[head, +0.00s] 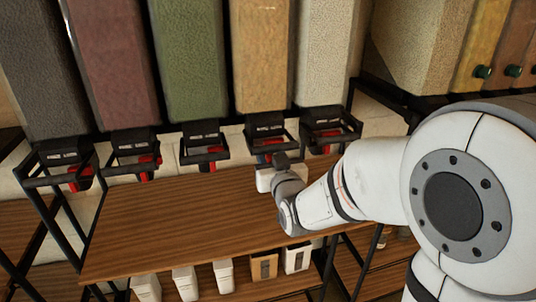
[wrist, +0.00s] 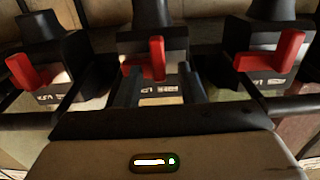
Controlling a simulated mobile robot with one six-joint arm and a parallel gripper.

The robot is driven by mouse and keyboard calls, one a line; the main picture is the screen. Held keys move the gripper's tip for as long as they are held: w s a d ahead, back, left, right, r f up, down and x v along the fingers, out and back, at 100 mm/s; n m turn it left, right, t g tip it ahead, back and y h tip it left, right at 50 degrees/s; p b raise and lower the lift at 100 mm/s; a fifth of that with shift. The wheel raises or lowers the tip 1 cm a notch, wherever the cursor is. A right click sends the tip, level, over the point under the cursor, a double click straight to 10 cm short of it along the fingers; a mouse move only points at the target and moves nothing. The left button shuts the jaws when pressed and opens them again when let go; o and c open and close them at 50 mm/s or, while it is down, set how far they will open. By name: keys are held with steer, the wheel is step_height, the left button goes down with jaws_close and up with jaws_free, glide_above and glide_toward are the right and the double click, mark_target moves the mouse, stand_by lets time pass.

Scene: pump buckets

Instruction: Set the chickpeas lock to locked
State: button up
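A row of black dispensers hangs under tall grain bins, each with a red lock lever. In the head view my gripper (head: 276,161) is raised just below the dispenser (head: 265,126) of the tan-orange bin (head: 259,55), the fourth from the left. A red lever (head: 265,157) shows partly there. In the wrist view the middle red lever (wrist: 157,58) stands upright, beyond and between the dark fingertips of my gripper (wrist: 158,76). The fingers are apart with nothing between them; contact with the lever cannot be told. The labels are too small to read, so chickpeas cannot be confirmed.
Neighbouring red levers sit at left (wrist: 30,73) and right (wrist: 275,52) in the wrist view. Several white containers (head: 185,283) stand lower down.

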jaws_close()
stand_by(0.3)
stand_by(0.3)
